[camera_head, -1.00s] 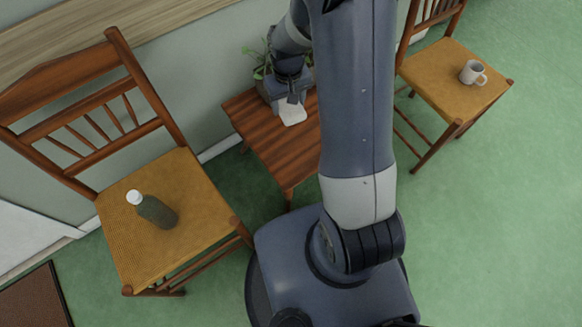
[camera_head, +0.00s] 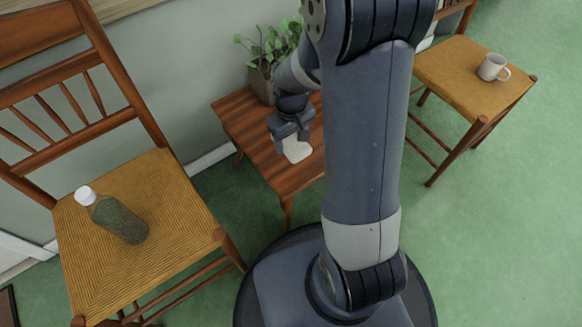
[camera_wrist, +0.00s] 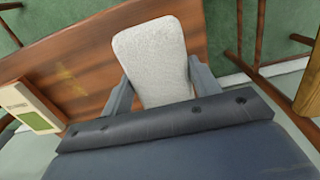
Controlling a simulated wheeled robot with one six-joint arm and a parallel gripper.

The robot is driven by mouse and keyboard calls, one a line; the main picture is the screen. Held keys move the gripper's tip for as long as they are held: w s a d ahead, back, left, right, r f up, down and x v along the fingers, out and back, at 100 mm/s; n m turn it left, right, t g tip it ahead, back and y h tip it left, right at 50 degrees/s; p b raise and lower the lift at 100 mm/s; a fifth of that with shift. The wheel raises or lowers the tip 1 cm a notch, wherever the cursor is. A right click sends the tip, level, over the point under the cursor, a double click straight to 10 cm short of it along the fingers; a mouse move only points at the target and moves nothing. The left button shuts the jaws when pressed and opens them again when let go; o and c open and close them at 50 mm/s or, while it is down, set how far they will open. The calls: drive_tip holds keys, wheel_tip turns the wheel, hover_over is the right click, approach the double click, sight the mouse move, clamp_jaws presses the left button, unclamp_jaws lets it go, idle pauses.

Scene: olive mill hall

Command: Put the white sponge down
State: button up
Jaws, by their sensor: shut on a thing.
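The white sponge (camera_wrist: 155,60) is between the two fingers of my gripper (camera_wrist: 158,88) in the wrist view. In the head view my gripper (camera_head: 290,134) points down over the small wooden table (camera_head: 248,122), shut on the sponge (camera_head: 296,150). The sponge is over the table top, near its right part. I cannot tell whether it touches the wood. My arm hides part of the table's right side.
A potted plant (camera_head: 264,80) stands at the back of the table. A chair (camera_head: 165,205) at left holds a bottle with a white cap (camera_head: 118,220). A chair (camera_head: 455,75) at right holds a mug (camera_head: 492,68). The wrist view shows a pale box-like object (camera_wrist: 28,108). The table's left part is bare.

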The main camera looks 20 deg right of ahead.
wheel_tip(320, 180, down, 9)
drive_tip(key=b, duration=0.3)
drive_tip(key=shift+f+b, duration=0.2)
drive_tip(key=shift+b, duration=0.15)
drive_tip(key=shift+f, duration=0.15)
drive_tip(key=o, duration=1)
wheel_tip(320, 180, up, 12)
drive_tip(key=p, duration=0.5)
drive_tip(key=shift+r, duration=0.2)
drive_tip(key=shift+f, duration=0.1)
